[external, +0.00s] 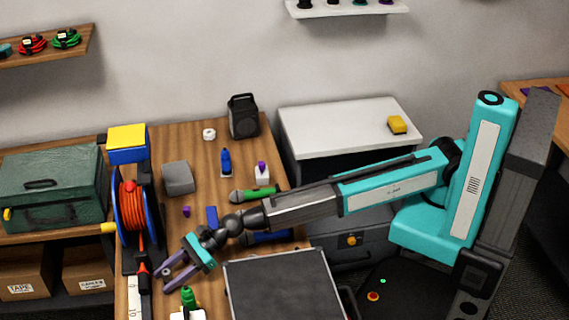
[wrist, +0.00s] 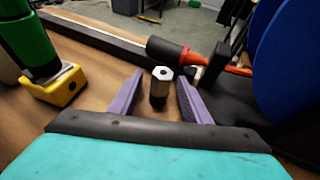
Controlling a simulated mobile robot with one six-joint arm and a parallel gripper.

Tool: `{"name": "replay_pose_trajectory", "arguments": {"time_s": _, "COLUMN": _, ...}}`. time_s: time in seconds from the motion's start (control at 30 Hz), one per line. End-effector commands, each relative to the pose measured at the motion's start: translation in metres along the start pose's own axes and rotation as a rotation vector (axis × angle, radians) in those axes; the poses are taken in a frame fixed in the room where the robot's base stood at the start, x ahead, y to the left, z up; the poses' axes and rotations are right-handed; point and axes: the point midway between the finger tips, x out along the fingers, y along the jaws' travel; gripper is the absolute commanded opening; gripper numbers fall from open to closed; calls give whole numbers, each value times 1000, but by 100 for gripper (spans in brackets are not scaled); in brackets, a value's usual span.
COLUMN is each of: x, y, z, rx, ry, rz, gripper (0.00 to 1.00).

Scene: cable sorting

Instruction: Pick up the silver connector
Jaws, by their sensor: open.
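The silver connector (wrist: 161,78) stands upright in the wrist view, with a hexagonal top, a dark hole in it and a darker lower part. It is between the two purple fingers of my gripper (wrist: 160,84), with a visible gap to the left finger. The right finger is very close to it, and I cannot tell whether they touch. In the external view my open gripper (external: 168,279) reaches low over the front left of the wooden table (external: 170,150). I cannot make out the silver connector there.
A cable reel (external: 132,215) stands just left of my gripper. A red and black plug (wrist: 172,50) with orange cable lies beyond the connector. A dark-topped box (external: 282,290) is to the right.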

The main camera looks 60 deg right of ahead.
Motion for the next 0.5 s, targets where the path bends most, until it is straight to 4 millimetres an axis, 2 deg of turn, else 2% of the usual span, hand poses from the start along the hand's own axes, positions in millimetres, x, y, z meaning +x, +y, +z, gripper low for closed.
{"name": "replay_pose_trajectory", "arguments": {"time_s": 0.13, "x": 0, "y": 0, "z": 0, "rx": 0, "ry": 0, "rz": 0, "gripper": 44}}
{"name": "replay_pose_trajectory", "arguments": {"time_s": 0.4, "x": 0, "y": 0, "z": 0, "rx": 0, "ry": 0, "rz": 0, "gripper": 0}}
{"name": "replay_pose_trajectory", "arguments": {"time_s": 0.5, "x": 0, "y": 0, "z": 0, "rx": 0, "ry": 0, "rz": 0, "gripper": 0}}
